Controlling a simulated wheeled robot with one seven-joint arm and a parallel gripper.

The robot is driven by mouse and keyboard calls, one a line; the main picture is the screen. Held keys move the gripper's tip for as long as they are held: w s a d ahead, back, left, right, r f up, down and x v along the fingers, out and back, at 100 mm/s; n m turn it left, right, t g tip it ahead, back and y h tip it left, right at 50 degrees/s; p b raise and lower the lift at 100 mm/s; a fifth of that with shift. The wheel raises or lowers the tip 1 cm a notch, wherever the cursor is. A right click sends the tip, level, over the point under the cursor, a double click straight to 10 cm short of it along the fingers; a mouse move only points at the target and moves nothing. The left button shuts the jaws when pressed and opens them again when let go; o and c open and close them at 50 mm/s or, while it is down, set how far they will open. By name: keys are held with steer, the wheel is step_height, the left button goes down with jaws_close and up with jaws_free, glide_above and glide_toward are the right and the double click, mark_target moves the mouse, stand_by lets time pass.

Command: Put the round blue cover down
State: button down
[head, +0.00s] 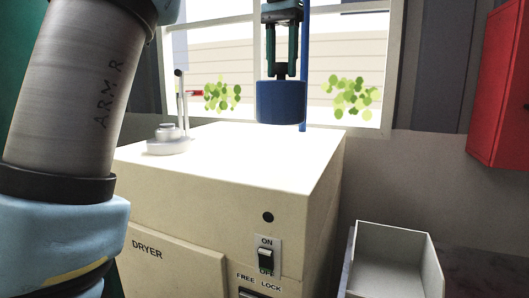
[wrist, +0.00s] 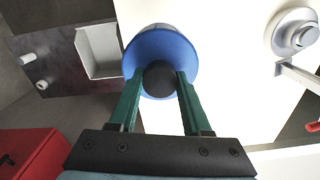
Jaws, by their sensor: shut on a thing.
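The round blue cover (head: 281,103) hangs from my gripper (head: 281,72) above the back right part of the dryer's white top. It looks upright in the head view. In the wrist view the blue cover (wrist: 187,54) shows as a disc with a dark round knob (wrist: 160,78). My gripper (wrist: 160,82) is shut on that knob, with a green finger on each side. The cover appears apart from the dryer top, though the exact gap is hard to tell.
The dryer (head: 185,215) has a mostly bare top. A silvery round fixture (head: 168,140) with an upright post stands at its back left. An open white bin (head: 395,262) is at lower right, and a red cabinet (head: 500,85) is on the right wall. A window is behind.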

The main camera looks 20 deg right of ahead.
step_height(320, 180, down, 10)
stand_by(0.5)
steer(key=shift+w+d, duration=0.1)
steer(key=shift+c, duration=1.8)
jaws_free()
step_height(320, 180, up, 12)
steer(key=shift+f, duration=0.2)
steer(key=shift+r, duration=0.25)
